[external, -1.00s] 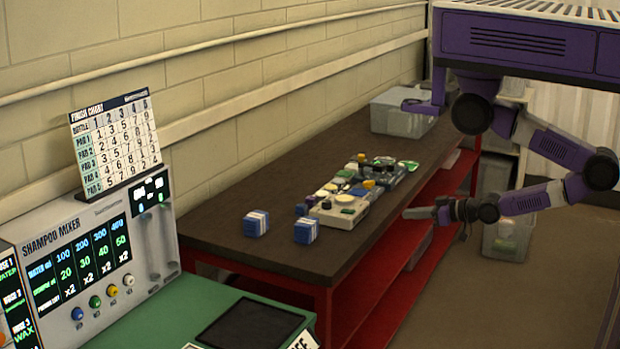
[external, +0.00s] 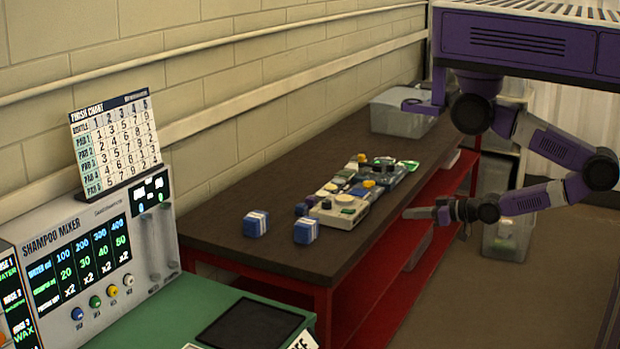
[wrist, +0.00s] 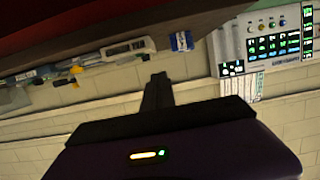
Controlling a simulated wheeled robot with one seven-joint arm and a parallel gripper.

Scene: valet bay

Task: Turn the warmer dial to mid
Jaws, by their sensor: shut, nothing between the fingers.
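A white box-shaped device (external: 340,213) with a green round part and a light knob on top sits near the front edge of the dark bench. It could be the warmer, but its dial and any setting marks are too small to read. It also shows in the wrist view (wrist: 127,49). My gripper (external: 408,213) is shut and empty, off the front edge of the bench to the right of the device, apart from it. In the wrist view my closed fingers (wrist: 158,82) point towards the bench side, touching nothing visible.
Two blue-and-white blocks (external: 256,223) stand on the bench left of the device. Several small coloured items crowd behind it. A grey bin (external: 395,115) is at the far end. The shampoo mixer (external: 95,255) stands at the left. The aisle right of the red shelving (external: 385,270) is free.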

